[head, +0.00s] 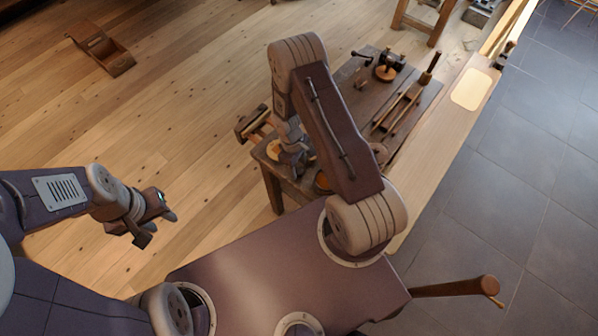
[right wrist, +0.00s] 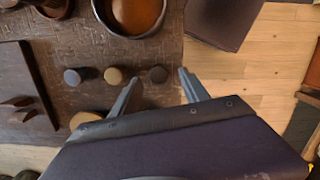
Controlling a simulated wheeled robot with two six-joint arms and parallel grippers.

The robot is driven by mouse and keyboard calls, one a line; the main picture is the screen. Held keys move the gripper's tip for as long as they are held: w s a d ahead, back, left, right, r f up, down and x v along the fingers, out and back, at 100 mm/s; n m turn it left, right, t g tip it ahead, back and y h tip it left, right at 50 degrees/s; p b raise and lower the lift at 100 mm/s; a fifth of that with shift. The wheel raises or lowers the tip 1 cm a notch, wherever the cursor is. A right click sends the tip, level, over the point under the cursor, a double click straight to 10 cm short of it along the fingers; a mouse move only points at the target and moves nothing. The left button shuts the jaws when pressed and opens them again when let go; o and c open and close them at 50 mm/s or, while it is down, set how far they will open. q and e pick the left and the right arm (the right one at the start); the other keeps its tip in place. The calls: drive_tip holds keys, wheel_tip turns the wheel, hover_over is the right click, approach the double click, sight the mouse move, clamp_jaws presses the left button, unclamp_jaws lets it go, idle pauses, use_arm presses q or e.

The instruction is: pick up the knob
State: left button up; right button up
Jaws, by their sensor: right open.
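In the right wrist view, three small round knob-like pieces stand in a row on the dark worn table: a dark grey one (right wrist: 72,77), a tan one (right wrist: 113,76) and a dark brown-grey one (right wrist: 158,74). I cannot tell which is the knob. My right gripper (right wrist: 157,84) is open; the dark brown-grey piece shows in the gap between its fingertips, and nothing is held. In the head view my right gripper (head: 293,166) is over the table's near end, partly hidden by my arm. My left gripper (head: 156,228) hangs over the wooden floor, open and empty.
A bowl with an orange-brown inside (right wrist: 135,14) stands just beyond the row. A tray (right wrist: 22,92) lies left of it. Tools and turned parts crowd the table (head: 352,85) farther back. A wooden box (head: 103,50) sits on the open floor at left.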

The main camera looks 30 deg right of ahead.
sight(299, 171)
drive_tip(key=f, duration=0.4)
drive_tip(key=shift+s+d, duration=0.15)
drive_tip(key=shift+d, duration=0.15)
drive_tip(key=shift+r, duration=0.1)
clamp_jaws()
drive_tip(key=r, duration=0.4)
drive_tip(key=shift+s+r+b, duration=0.2)
drive_tip(key=shift+s+b, duration=0.1)
drive_tip(key=s+r+b, duration=0.4)
drive_tip(key=s+r, duration=0.2)
drive_tip(key=s, duration=0.5)
drive_tip(key=shift+r, duration=0.35)
